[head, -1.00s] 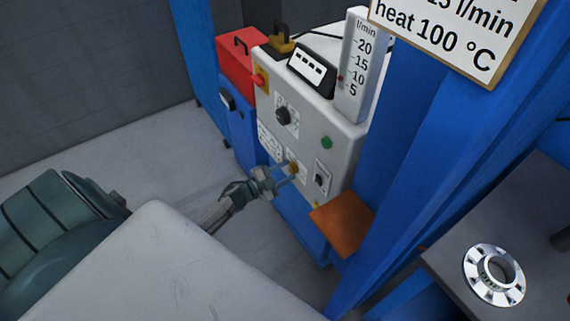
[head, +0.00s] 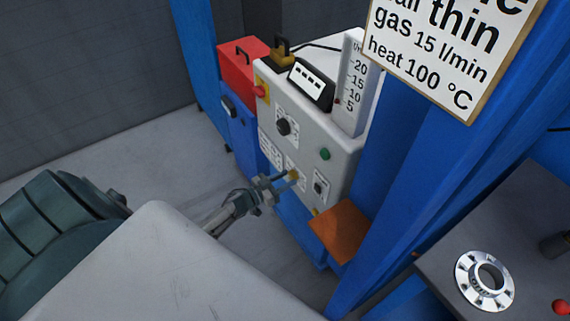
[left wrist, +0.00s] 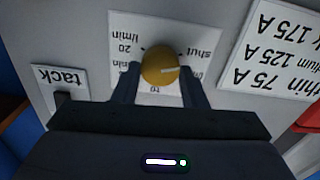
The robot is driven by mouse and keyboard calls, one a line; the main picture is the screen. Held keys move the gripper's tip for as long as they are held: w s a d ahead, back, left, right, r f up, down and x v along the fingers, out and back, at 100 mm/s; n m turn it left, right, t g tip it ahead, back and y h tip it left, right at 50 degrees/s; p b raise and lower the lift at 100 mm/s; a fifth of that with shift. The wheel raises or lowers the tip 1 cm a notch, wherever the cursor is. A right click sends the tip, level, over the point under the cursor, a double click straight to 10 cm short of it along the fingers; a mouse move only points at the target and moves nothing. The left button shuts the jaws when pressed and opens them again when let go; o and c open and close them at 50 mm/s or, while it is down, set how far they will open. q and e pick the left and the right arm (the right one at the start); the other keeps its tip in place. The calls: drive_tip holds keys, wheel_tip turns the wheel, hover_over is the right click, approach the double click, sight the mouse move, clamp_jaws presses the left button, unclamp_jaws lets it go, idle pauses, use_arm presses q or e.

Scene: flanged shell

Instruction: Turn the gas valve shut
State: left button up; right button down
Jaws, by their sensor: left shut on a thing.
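The gas valve is a round brass knob (left wrist: 160,66) on the front of a pale grey machine panel. Its white mark points to the right in the left wrist view, on the side of the upside-down word "shut"; "20" is on the opposite side. My left gripper (head: 283,181) is shut on the knob, with one finger on each side of it in the left wrist view (left wrist: 160,76). The flow gauge (head: 357,85) stands on the machine's top, its small red ball low, near the 5 mark. My right gripper is not in view.
The panel also has a black dial (head: 284,127), a green button (head: 325,154) and a black switch (head: 318,187). A blue post (head: 395,180) and an orange plate (head: 340,230) are close on the right. A metal flange (head: 485,281) lies on a dark table.

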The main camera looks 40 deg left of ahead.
use_arm(q)
drive_tip(key=shift+n+p, duration=0.3)
drive_tip(key=shift+n, duration=0.8)
drive_tip(key=shift+s, duration=0.1)
drive_tip(key=o, duration=1)
drive_tip(key=shift+c, duration=0.2)
drive_tip(key=b+v, duration=0.1)
drive_tip(key=v, duration=0.9)
drive_tip(key=shift+s+a+b, duration=0.15)
drive_tip(key=shift+s+b, duration=0.2)
